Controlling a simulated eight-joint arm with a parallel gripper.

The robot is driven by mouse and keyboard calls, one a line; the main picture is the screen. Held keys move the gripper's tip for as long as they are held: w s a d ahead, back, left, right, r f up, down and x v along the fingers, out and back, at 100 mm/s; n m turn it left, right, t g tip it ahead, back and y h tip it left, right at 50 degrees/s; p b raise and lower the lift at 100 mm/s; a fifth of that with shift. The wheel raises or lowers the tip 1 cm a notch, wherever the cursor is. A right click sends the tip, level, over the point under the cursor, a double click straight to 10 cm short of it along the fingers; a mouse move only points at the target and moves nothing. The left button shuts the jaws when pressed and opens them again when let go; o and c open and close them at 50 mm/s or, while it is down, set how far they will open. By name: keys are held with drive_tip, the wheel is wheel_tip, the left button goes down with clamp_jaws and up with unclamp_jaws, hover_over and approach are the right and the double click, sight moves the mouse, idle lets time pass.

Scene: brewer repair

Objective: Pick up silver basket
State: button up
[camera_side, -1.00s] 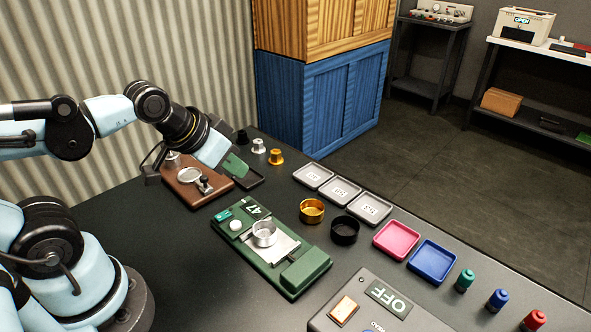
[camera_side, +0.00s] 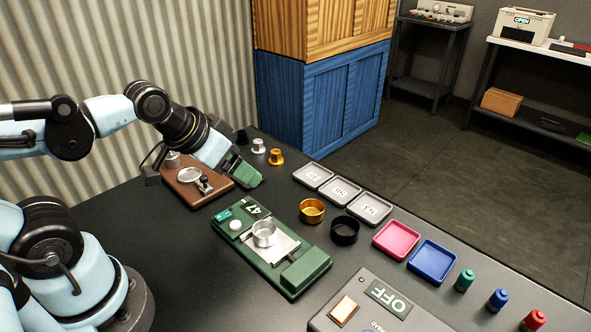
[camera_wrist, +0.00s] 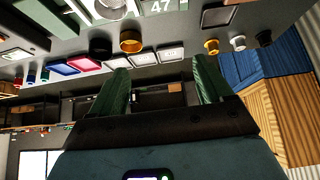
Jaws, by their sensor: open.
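The silver basket (camera_side: 264,234) is a small round metal cup. It sits upright on the silver plate of a green device (camera_side: 303,273) marked 47. My gripper (camera_side: 250,179) has green fingers and is above the far left of the table, behind and apart from the silver basket. In the wrist view, my gripper (camera_wrist: 158,68) is open with nothing between its two fingers. The device's 47 mark shows at the top edge there.
A gold basket (camera_side: 312,210) and a black basket (camera_side: 344,230) stand right of the device. Grey trays (camera_side: 340,190), a pink tray (camera_side: 397,240) and a blue tray (camera_side: 432,262) line the right side.

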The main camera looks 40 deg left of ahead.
drive_tip(key=n+g+h, duration=0.5)
drive_tip(key=n+g, duration=0.3)
drive_tip(key=n, duration=0.9)
hover_over(262, 235)
drive_tip(key=a, duration=0.3)
drive_tip(key=f, duration=0.7)
drive_tip(key=shift+w+d, duration=0.15)
drive_tip(key=shift+w, duration=0.15)
drive_tip(key=x, duration=0.3)
drive_tip(key=shift+s+d, duration=0.1)
drive_tip(key=shift+d, duration=0.3)
drive_tip(key=shift+d+f+y, duration=0.3)
drive_tip(key=shift+f, duration=0.55)
